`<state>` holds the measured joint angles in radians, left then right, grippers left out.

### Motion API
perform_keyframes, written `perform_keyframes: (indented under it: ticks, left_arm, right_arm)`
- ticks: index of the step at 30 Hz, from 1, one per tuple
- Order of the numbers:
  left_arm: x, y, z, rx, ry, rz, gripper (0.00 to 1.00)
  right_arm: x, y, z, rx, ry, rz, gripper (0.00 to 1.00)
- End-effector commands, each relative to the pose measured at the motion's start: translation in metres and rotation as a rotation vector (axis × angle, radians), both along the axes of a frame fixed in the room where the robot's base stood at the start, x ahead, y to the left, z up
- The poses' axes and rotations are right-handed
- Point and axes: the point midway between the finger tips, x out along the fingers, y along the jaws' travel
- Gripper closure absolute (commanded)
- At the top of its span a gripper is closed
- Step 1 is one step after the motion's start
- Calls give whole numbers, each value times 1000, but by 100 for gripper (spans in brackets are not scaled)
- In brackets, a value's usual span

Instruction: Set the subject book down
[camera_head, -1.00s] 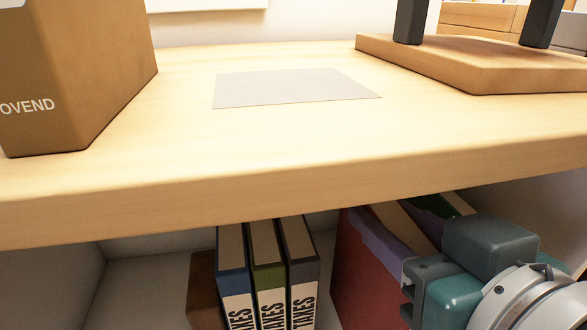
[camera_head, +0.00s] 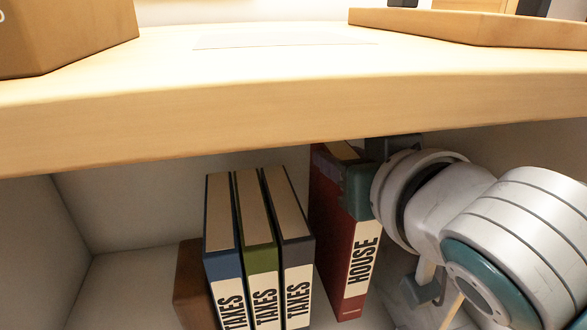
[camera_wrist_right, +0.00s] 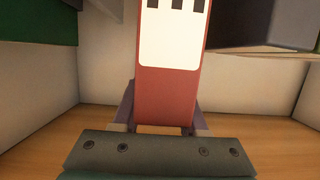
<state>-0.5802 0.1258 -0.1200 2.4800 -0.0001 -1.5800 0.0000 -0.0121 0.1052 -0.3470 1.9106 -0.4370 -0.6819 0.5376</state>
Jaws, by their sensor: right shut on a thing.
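A red book labelled HOUSE (camera_head: 352,258) stands nearly upright in the compartment under the wooden top. My right gripper (camera_head: 342,176) comes in from the right and is shut on the upper part of the red book. My left gripper is not in view.
Blue (camera_head: 222,262), green (camera_head: 259,255) and dark grey (camera_head: 294,250) TAXES binders stand just left of the red book, beside a brown object (camera_head: 190,285). The wooden top (camera_head: 250,115) overhangs close above. The compartment's left side (camera_head: 120,235) is clear.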

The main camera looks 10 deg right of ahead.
Motion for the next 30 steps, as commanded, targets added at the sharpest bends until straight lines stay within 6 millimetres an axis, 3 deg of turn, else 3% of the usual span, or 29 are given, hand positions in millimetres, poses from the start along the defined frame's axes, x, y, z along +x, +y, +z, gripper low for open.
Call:
perform_keyframes:
  ticks: [5,12,22,23,30]
  left_arm:
    - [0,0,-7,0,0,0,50]
    - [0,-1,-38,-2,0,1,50]
    - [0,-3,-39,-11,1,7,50]
    - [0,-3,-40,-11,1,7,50]
    - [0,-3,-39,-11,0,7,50]
  right_arm:
    - [0,0,-8,-1,-4,1,100]
    - [0,0,-51,-2,-2,2,100]
    - [4,1,-50,0,-4,2,100]
    - [3,0,-52,-1,1,1,57]
    - [3,0,-51,-1,1,1,30]
